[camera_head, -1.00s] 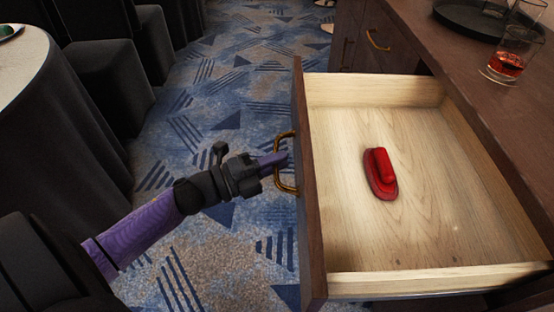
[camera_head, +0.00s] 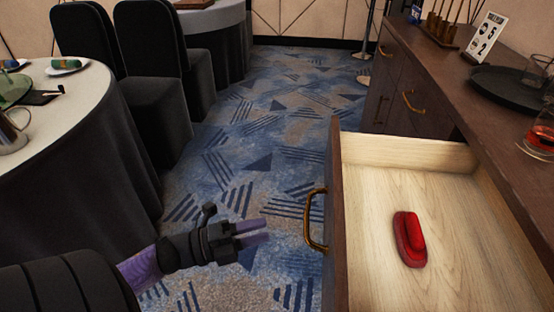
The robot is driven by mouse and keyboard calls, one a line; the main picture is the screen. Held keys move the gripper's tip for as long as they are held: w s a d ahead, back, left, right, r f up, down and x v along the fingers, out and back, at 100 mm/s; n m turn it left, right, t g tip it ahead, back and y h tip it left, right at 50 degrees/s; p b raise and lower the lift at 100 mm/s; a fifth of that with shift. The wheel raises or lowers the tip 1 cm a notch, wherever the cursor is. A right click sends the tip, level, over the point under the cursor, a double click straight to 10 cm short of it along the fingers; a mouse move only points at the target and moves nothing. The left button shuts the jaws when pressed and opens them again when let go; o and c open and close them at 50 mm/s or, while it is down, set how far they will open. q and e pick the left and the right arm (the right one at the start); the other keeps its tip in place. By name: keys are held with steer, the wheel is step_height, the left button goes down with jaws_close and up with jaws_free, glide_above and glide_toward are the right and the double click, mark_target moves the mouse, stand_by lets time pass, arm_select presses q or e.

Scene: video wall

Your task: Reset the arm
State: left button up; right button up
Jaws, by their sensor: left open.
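My left gripper (camera_head: 252,234) is in the lower middle of the head view, its purple fingers apart and empty. It is to the left of the brass handle (camera_head: 314,220) of the open drawer (camera_head: 395,150), with carpet showing between them. The drawer is pulled well out of the brown cabinet. A red object (camera_head: 409,238) lies on the drawer's light wooden floor. My right gripper is not in view.
A round table (camera_head: 70,110) with a cloth stands at the left, with dark chairs (camera_head: 150,110) beyond it. The brown cabinet top (camera_head: 455,70) holds a black tray (camera_head: 505,92) and a glass (camera_head: 540,138). Patterned carpet (camera_head: 245,140) lies clear between them.

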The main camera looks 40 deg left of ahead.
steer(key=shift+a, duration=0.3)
